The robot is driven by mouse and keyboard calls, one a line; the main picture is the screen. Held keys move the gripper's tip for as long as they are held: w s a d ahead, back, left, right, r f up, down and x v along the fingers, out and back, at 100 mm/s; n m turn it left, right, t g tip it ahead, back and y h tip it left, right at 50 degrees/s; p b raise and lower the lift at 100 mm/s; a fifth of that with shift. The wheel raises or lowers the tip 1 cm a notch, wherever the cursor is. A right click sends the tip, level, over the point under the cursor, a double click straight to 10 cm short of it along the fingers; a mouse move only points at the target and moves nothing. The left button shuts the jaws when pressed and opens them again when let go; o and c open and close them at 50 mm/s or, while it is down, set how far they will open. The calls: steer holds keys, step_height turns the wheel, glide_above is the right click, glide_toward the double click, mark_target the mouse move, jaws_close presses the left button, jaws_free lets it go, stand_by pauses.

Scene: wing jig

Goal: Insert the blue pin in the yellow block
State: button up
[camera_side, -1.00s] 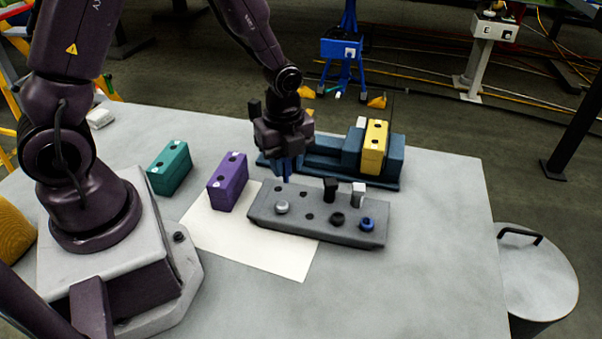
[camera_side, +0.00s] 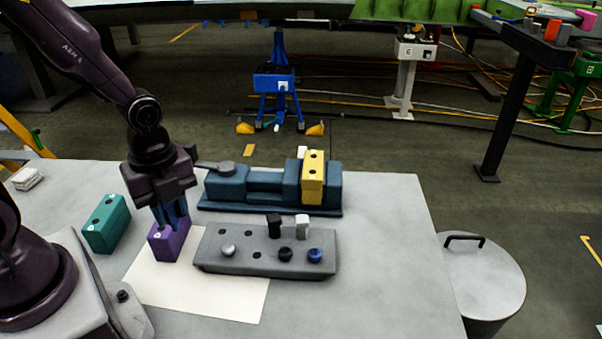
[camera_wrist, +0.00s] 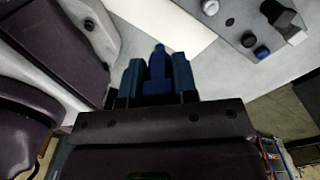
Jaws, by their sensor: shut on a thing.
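My gripper (camera_side: 170,214) points down over the purple block (camera_side: 168,243); I cannot tell if its tips touch the block. In the wrist view my gripper's blue fingers (camera_wrist: 156,83) are shut on a stepped blue piece, seemingly a blue pin (camera_wrist: 158,62), whose narrow end sticks out past them. The yellow block (camera_side: 312,180) stands upright in the dark blue fixture (camera_side: 262,208), to the right of my gripper, with a hole in its top. Another blue, round-headed pin (camera_side: 315,255) sits in the grey rack (camera_side: 215,260); it also shows in the wrist view (camera_wrist: 262,52).
The rack also holds a silver round pin (camera_side: 228,250), a black round pin (camera_side: 285,254), a black square one (camera_side: 274,225) and a white one (camera_side: 302,228); its left holes are empty. A teal block (camera_side: 107,224) stands left. White paper (camera_side: 200,290) lies in front.

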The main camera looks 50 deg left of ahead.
stand_by(0.4)
steer(key=shift+w+d+f, duration=0.1)
steer(key=shift+d+f, duration=0.15)
steer(key=shift+f, duration=0.35)
steer(key=w, duration=0.9)
steer(key=w+r, duration=0.1)
steer(key=w, duration=1.9)
steer(key=shift+w+r, duration=0.15)
steer(key=shift+r, duration=0.1)
step_height(320, 180, up, 4)
steer(key=w+f, duration=0.1)
steer(key=w, duration=0.2)
steer(key=shift+s+a+f, duration=0.15)
steer(key=shift+f, duration=0.8)
steer(key=shift+s+a+f, duration=0.15)
steer(key=shift+s+f, duration=0.05)
steer(key=shift+f, duration=0.75)
steer(key=shift+s+a+f, duration=0.15)
steer(key=shift+f, duration=0.8)
steer(key=shift+f, duration=0.2)
steer(key=shift+f, duration=1.25)
